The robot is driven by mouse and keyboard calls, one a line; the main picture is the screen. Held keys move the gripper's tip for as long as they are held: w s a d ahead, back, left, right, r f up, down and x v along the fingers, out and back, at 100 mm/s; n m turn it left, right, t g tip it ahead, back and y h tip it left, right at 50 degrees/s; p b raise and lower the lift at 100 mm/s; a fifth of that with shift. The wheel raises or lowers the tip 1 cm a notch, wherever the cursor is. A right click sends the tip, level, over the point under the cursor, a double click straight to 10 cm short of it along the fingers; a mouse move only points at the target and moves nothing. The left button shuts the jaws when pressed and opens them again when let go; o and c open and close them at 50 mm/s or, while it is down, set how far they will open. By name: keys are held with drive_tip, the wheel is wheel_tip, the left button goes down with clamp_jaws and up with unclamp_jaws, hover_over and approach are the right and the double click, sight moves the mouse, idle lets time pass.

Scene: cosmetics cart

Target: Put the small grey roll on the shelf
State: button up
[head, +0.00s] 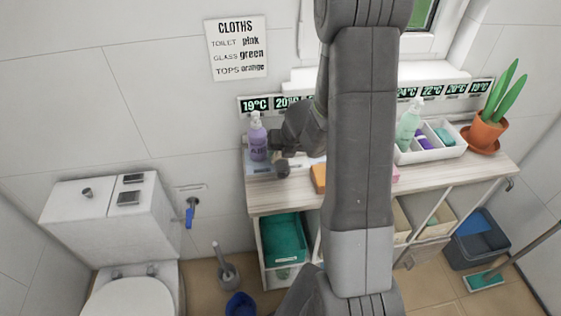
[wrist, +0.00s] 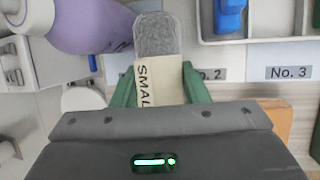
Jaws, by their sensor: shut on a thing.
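The small grey roll (wrist: 156,36) has a fuzzy grey end and a cream paper band with letters reading "SMAL". My gripper (wrist: 160,88) has its green fingers shut on the banded part, and the grey end points away from it. In the head view my gripper (head: 281,152) is over the left part of the wooden cart top (head: 270,199), just right of the purple bottle (head: 257,140). The dark end of the roll (head: 282,169) shows below it. Open shelf compartments lie under the top, and my arm hides the middle ones.
The purple bottle (wrist: 85,24) stands close left of the roll in the wrist view. A white tray (wrist: 262,39) with a blue item is at upper right, beside a No. 3 label (wrist: 291,73). An orange block (head: 318,179) and a potted plant (head: 487,131) also occupy the top.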

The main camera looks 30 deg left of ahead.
sight(280, 158)
drive_tip(key=shift+f+b, duration=0.95)
drive_tip(key=shift+f, duration=0.55)
drive_tip(key=shift+f, duration=0.1)
drive_tip(key=shift+f, duration=0.15)
drive_tip(key=o, duration=1)
